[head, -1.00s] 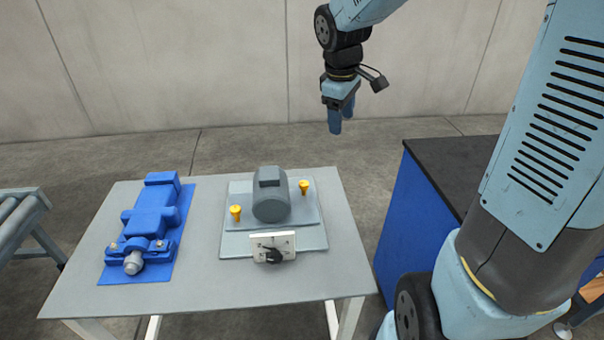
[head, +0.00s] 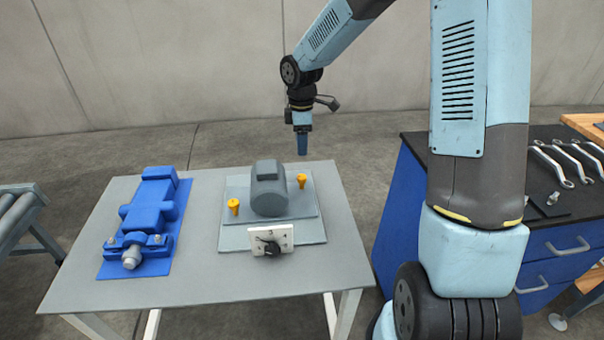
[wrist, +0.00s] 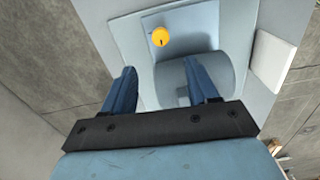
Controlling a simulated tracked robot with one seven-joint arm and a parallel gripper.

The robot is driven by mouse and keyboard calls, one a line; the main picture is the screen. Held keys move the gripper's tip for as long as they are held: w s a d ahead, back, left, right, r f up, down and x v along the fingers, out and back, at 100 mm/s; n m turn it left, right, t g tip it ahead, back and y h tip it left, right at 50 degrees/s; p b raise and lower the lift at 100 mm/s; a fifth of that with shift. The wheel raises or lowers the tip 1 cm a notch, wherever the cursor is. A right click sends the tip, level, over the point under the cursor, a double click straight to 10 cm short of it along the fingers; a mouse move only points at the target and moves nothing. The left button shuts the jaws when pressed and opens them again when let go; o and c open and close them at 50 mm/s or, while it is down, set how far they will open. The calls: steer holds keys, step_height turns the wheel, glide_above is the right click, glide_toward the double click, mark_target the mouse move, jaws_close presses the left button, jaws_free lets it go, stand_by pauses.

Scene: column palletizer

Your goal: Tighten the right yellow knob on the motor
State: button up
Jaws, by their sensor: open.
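The grey motor (head: 268,190) sits on a light plate on the table, with a yellow knob on either side. The right yellow knob (head: 301,181) stands upright beside the motor, with nothing touching it. The left yellow knob (head: 234,206) is on the other side. My gripper (head: 302,148) points down, open and empty, above the right knob's side of the table. In the wrist view, one yellow knob (wrist: 160,37), apparently the right one, shows beyond the gap between the open fingers. The motor (wrist: 228,72) is partly hidden by a finger there.
A white dial plate with a black knob (head: 271,240) stands in front of the motor. A blue fixture (head: 150,212) lies on the table's left. A blue cabinet (head: 398,205) with wrenches on its dark top stands at right. A roller conveyor (head: 20,215) is at far left.

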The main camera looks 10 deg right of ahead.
mark_target(302, 176)
step_height(302, 176, down, 12)
steer(key=shift+f, duration=0.1)
stand_by(0.4)
steer(key=c, duration=1)
